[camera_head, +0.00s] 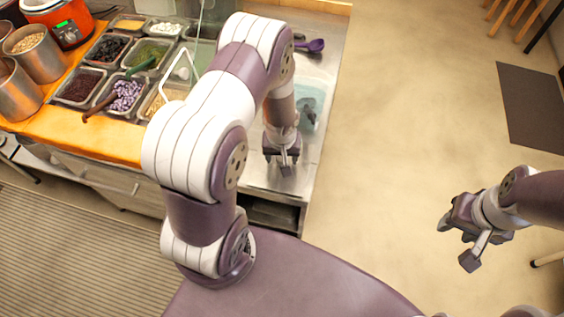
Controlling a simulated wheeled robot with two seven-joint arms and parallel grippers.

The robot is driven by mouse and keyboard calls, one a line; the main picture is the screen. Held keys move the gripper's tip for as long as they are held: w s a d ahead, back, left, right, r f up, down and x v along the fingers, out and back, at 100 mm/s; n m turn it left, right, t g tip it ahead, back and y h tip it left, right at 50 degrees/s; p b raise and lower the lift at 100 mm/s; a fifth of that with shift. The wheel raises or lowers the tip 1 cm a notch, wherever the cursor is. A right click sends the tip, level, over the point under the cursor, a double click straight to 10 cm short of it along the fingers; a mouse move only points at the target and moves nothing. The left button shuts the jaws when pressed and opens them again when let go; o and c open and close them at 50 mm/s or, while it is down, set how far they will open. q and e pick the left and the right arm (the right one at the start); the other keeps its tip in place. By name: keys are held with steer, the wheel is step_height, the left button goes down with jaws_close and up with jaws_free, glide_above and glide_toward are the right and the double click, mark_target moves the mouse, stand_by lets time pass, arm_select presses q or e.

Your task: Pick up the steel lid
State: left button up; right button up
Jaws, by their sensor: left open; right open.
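I cannot make out the steel lid for certain; my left arm covers part of the counter and topping trays. My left gripper (283,160) points down over the front part of the steel counter (262,178), with nothing visible between its fingers; it is open. My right gripper (458,240) is open and empty, out over the bare floor at the right, apart from the counter.
Topping trays (78,86) with beans and other fillings stand at the left, beside steel pots (35,52) and an orange cooker (58,22). A teal container (307,106) and a purple ladle (315,46) are on the steel counter.

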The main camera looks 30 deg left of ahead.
arm_select(q)
jaws_close()
steer(key=shift+r, duration=0.1)
